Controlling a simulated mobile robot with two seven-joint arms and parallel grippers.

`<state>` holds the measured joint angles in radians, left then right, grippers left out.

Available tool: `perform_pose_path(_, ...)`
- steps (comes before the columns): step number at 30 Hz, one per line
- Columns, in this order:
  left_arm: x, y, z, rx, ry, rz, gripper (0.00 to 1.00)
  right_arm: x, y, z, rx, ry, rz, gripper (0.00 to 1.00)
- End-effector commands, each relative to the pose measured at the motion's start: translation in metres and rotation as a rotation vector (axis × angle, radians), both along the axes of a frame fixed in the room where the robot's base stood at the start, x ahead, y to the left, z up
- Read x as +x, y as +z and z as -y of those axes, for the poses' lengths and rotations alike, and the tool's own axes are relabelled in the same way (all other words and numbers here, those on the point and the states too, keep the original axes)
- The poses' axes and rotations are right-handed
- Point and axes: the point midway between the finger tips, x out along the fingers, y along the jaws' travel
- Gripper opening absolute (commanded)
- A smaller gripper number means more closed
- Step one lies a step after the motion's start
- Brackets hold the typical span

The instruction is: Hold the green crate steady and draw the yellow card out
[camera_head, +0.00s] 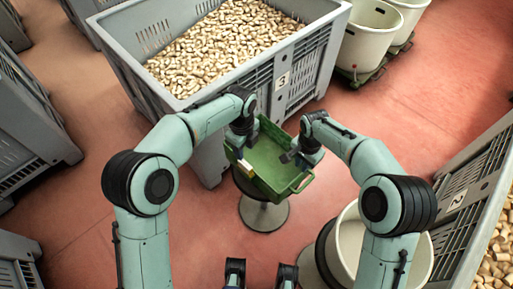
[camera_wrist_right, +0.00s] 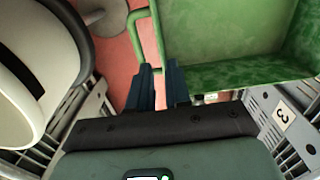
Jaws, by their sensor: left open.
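The green crate (camera_head: 272,175) stands tilted in the picture on a round stool (camera_head: 264,213), between my two arms. A small pale yellow piece, likely the yellow card (camera_head: 245,166), shows at the crate's left side; most of it is hidden or too small to make out. My left gripper (camera_head: 240,146) is open at the crate's upper left edge. My right gripper (camera_head: 290,157) is at the crate's right side.
A large grey bin (camera_head: 120,58) full of corks stands behind the crate. A cream tub (camera_head: 349,240) is at the lower right, beside another grey cork bin (camera_head: 458,190). More cream tubs (camera_head: 368,45) stand at the back right.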

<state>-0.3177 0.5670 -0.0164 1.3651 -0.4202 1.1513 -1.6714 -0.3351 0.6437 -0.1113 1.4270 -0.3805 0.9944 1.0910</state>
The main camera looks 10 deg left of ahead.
Motion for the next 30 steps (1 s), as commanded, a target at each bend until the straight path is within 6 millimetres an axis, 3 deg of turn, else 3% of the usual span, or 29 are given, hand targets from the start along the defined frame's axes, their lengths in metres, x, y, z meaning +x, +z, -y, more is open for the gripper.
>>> perform_pose_path(5, 0.000, 0.000, 0.001, 0.000, -0.009, -0.001, 0.43, -0.001, -0.020, 0.000, -0.001, 0.000, -0.005, 0.18)
perform_pose_path(18, 0.000, 0.000, 0.001, -0.001, -0.007, -0.002, 0.43, -0.001, -0.103, 0.001, -0.002, -0.001, -0.004, 0.18)
perform_pose_path(24, 0.000, 0.000, 0.001, -0.001, -0.006, -0.002, 0.43, 0.000, -0.125, 0.000, -0.001, -0.001, -0.002, 0.18)
perform_pose_path(30, 0.000, 0.000, 0.001, -0.002, -0.006, -0.001, 0.43, 0.000, -0.132, 0.000, 0.000, 0.000, 0.000, 0.18)
